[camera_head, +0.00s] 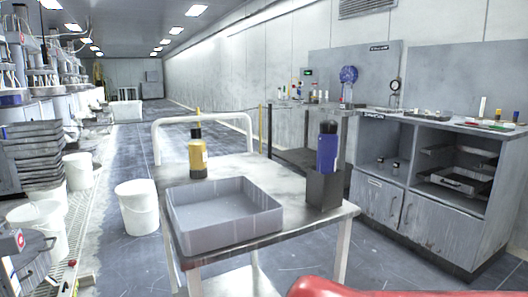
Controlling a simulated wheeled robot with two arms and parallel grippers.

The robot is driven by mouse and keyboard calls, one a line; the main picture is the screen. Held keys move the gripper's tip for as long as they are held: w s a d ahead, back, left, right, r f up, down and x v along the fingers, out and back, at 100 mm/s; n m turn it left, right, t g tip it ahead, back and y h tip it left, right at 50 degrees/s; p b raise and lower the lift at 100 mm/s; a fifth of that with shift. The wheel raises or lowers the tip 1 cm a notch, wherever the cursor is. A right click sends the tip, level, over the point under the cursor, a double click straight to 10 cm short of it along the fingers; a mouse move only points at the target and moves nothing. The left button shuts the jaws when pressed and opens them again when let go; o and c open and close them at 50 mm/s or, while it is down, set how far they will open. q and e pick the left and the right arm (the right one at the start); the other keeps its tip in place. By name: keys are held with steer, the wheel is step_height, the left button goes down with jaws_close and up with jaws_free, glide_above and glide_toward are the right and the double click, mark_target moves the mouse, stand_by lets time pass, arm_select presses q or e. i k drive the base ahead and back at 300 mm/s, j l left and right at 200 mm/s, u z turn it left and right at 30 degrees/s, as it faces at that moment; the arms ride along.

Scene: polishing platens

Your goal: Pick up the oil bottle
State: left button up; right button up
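A yellow bottle (197,159) with a black collar and a thin yellow nozzle stands upright on the metal cart table (235,167), behind the grey tray; it looks like the oil bottle, though I cannot read its label. A blue bottle (327,152) with a black cap stands upright at the right of the table, in or on a dark grey holder (323,188). Neither of my grippers shows in the head view, and nothing is touching either bottle.
An open, empty grey tray (224,232) fills the table's front left. The cart's white handle rail (203,118) rises behind the bottles. White buckets (137,207) stand on the floor at left. A grey cabinet (378,201) stands at right.

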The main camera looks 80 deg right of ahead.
mark_target(196, 144)
steer(key=z, duration=2.15)
steer(key=k+l, duration=0.1)
steer(key=l, duration=0.35)
steer(key=z, duration=0.05)
